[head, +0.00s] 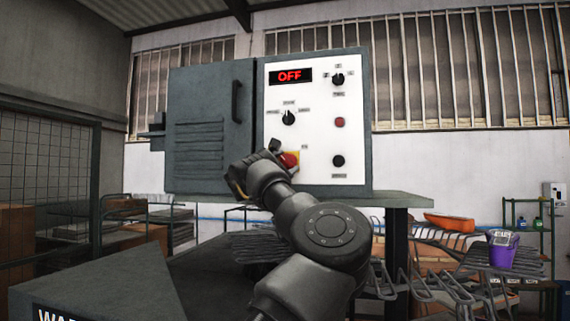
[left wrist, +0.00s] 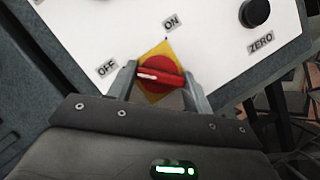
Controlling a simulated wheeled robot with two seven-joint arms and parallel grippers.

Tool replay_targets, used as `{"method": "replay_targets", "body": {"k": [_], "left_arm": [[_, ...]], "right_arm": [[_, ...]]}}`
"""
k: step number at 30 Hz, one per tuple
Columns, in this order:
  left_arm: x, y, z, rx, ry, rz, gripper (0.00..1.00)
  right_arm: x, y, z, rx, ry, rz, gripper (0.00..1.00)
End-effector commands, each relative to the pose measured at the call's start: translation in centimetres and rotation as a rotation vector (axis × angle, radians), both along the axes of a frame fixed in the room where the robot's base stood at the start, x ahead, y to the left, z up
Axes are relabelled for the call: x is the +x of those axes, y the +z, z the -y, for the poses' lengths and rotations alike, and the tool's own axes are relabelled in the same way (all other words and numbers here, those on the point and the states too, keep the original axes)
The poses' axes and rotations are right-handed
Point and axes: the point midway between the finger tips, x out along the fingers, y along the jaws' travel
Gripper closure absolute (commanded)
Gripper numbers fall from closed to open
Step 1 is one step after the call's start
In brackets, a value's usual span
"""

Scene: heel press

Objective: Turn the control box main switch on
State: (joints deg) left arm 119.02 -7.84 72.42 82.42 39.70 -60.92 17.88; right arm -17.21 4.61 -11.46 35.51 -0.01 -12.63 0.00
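The control box (head: 215,125) stands on a bench; its white panel (head: 310,120) carries a display (head: 290,76) reading OFF in red. The main switch is a red rotary knob on a yellow plate (head: 291,159), low on the panel's left side. In the left wrist view the red knob (left wrist: 161,76) has its white mark pointing left toward the OFF label (left wrist: 107,68); the ON label (left wrist: 171,24) is above. My left gripper (head: 281,158) is at the switch, its fingers (left wrist: 161,84) apart on either side of the knob. Contact is unclear. My right gripper is not visible.
Two black selector knobs (head: 338,79) (head: 288,118), a red button (head: 339,122) and a black button (head: 338,161) share the panel. A wire rack with a purple container (head: 503,250) stands at right. A mesh cage (head: 45,170) is at left.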

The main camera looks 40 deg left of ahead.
Motion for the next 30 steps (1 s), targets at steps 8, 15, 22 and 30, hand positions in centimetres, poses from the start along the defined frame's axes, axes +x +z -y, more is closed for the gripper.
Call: {"method": "replay_targets", "body": {"k": [8, 15, 22, 30], "left_arm": [[0.0, -0.2, 0.0, 0.007, 0.0, -0.007, 0.72], [0.0, -0.5, -0.1, 0.082, 0.001, -0.05, 0.72], [0.0, -0.5, -0.3, 0.241, 0.002, -0.138, 0.72], [0.0, -0.3, -0.3, 0.465, 0.0, -0.264, 0.72]], "right_arm": [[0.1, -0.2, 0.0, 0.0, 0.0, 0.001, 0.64], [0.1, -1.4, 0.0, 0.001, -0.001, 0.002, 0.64], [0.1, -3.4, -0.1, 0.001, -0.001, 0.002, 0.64], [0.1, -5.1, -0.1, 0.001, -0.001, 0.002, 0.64]]}}
